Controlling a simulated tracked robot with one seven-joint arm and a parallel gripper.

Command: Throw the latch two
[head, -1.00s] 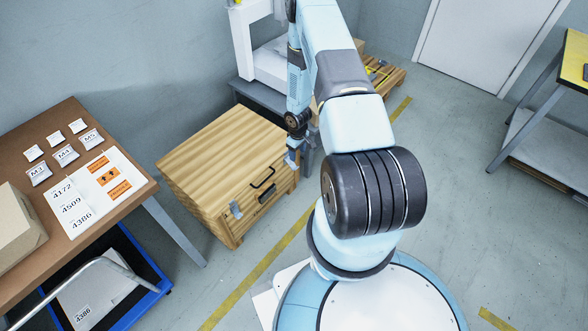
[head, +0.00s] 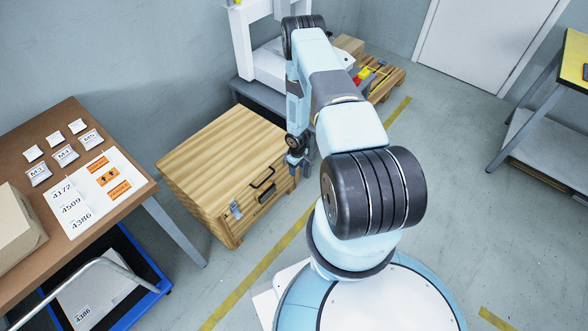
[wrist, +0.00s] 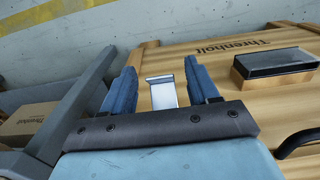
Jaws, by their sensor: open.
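The wooden crate (head: 205,165) stands on the floor, with a dark handle (head: 263,178) on its front face. One metal latch (head: 235,210) shows at the left end of that face. My gripper (head: 295,160) is at the right end of the face and hides what is there in the head view. In the wrist view my gripper (wrist: 160,66) is open, its two blue fingers on either side of a silver latch plate (wrist: 162,92). Gaps show between the plate and both fingers. The lower end of the plate is hidden behind the gripper body.
A dark box-shaped fitting (wrist: 275,66) sits on the crate's face beside the fingers. A grey stand (head: 262,102) with a white machine is close behind the crate. A brown table (head: 60,110) is on the left. The floor right of my base is clear.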

